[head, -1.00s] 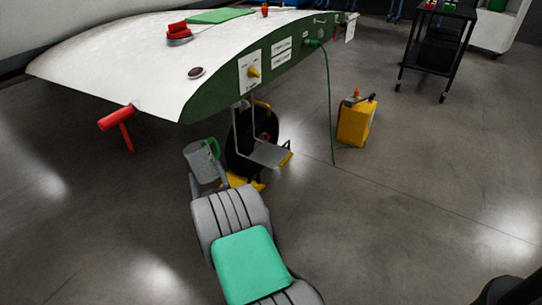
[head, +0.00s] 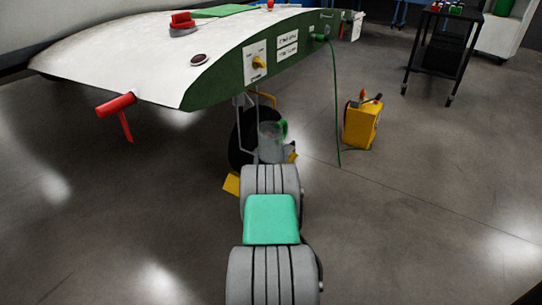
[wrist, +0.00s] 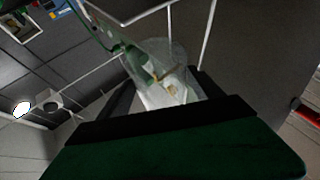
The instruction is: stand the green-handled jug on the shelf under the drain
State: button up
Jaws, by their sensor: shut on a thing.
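The jug (head: 270,143) is clear grey with a green handle (head: 283,130) on its right side. It appears upright in the head view, in front of the shelf frame (head: 240,115) below the wing edge. The shelf plate is almost wholly hidden behind the jug and my arm, so I cannot tell whether they touch. In the wrist view the jug (wrist: 172,62) lies between the fingers of my gripper (wrist: 163,88), which is shut on it. A yellow tap-like knob (head: 259,63) sits on the white panel above.
A black wheel stands behind the frame, with a yellow chock (head: 231,184) on the floor. A yellow canister (head: 361,124) stands to the right near a hanging green hose (head: 336,100). The right foreground floor is clear.

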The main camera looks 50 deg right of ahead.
jog(key=w+d, duration=0.4)
jog(key=d, duration=0.1)
jog(key=shift+w, duration=0.3)
jog(key=shift+f+b, duration=1.55)
jog(key=shift+f, duration=0.45)
jog(key=o, duration=1.7)
jog(key=shift+r, duration=0.2)
jog(key=shift+s+a+p, duration=0.1)
jog(key=shift+p, duration=0.25)
jog(key=p+v, duration=0.1)
jog(key=v, duration=1)
jog(key=shift+s+a+f, duration=0.2)
